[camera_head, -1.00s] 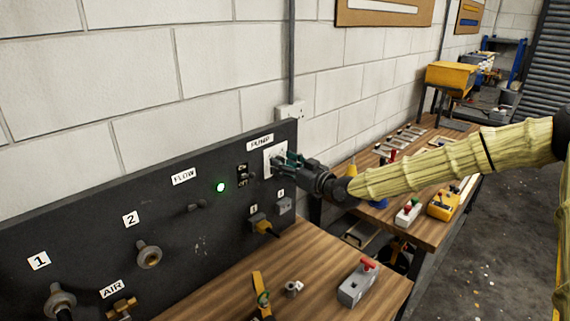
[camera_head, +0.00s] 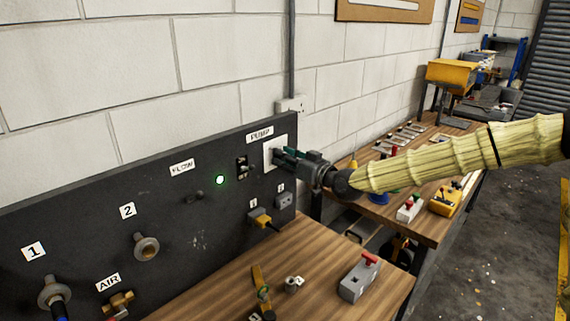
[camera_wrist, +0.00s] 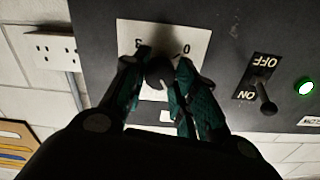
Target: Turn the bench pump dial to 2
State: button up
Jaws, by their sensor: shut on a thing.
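The pump dial is a dark round knob (camera_wrist: 159,72) on a white plate (camera_wrist: 128,34) in the wrist view. My gripper (camera_wrist: 160,80) is shut on the knob, with one teal finger on each side. The plate's figures show upside down, a 0 at upper right and what looks like a 3 at upper left; the rest is hidden by the fingers. In the head view the white plate (camera_head: 268,154) sits under the PUMP label (camera_head: 260,134), and my gripper (camera_head: 280,158) covers the dial. I cannot tell which figure the knob points to.
An ON/OFF toggle switch (camera_wrist: 265,100) and a lit green lamp (camera_wrist: 304,87) are beside the plate. Below are a yellow plug (camera_head: 259,217) and a grey socket (camera_head: 284,200). A grey box with a red handle (camera_head: 360,278) stands on the wooden bench (camera_head: 220,291).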

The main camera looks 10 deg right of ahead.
jog(key=shift+m+b, duration=7.8)
jog(key=shift+b, duration=0.25)
jog(key=o, duration=1.1)
jog(key=shift+d, duration=0.1)
jog(key=shift+c, duration=0.2)
